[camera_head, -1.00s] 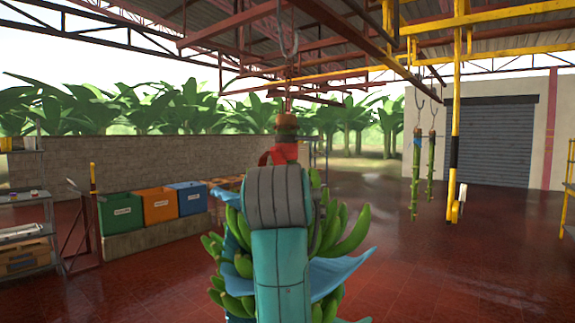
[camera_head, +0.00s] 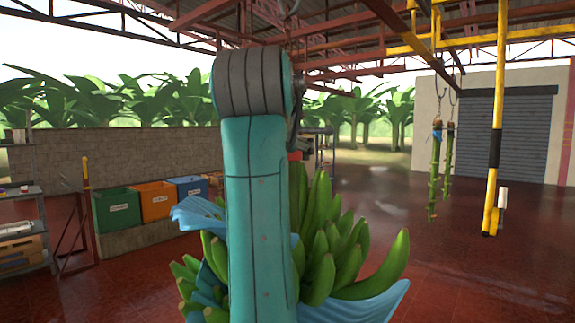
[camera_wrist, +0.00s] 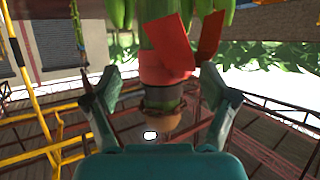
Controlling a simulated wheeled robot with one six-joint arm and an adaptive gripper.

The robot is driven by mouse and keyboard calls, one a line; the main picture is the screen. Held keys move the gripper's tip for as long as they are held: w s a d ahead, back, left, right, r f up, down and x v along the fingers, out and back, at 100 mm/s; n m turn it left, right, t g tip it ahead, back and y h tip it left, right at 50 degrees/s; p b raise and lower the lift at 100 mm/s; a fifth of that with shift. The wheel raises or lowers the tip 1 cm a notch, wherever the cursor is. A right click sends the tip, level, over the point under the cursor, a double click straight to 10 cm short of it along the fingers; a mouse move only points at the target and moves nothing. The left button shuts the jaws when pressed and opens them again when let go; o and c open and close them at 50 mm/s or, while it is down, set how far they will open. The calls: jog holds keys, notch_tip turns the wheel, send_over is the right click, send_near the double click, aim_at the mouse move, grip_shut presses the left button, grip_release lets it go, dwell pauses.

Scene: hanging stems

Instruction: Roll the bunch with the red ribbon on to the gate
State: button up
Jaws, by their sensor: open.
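The banana bunch (camera_head: 345,250) hangs in front of me, with green fruit and a blue cover (camera_head: 372,300); my arm hides its middle and upper stem in the head view. In the wrist view, which looks tilted over, the red ribbon (camera_wrist: 165,66) is wrapped around the stem (camera_wrist: 160,97), with its loose ends spread. My gripper (camera_wrist: 160,82) is open, with one finger on each side of the stem and ribbon. I cannot tell whether either finger touches. In the head view the gripper is hidden behind my arm. I cannot make out which structure is the gate.
A yellow post (camera_head: 496,130) with a black band hangs at the right. Two bare stems (camera_head: 436,175) hang left of it. Green (camera_head: 116,210), orange (camera_head: 157,200) and blue (camera_head: 191,187) bins stand by the wall at left. The red floor at right is open.

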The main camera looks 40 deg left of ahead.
jog(key=x, duration=1)
jog(key=shift+a, duration=0.1)
jog(key=shift+w, duration=0.15)
grip_shut()
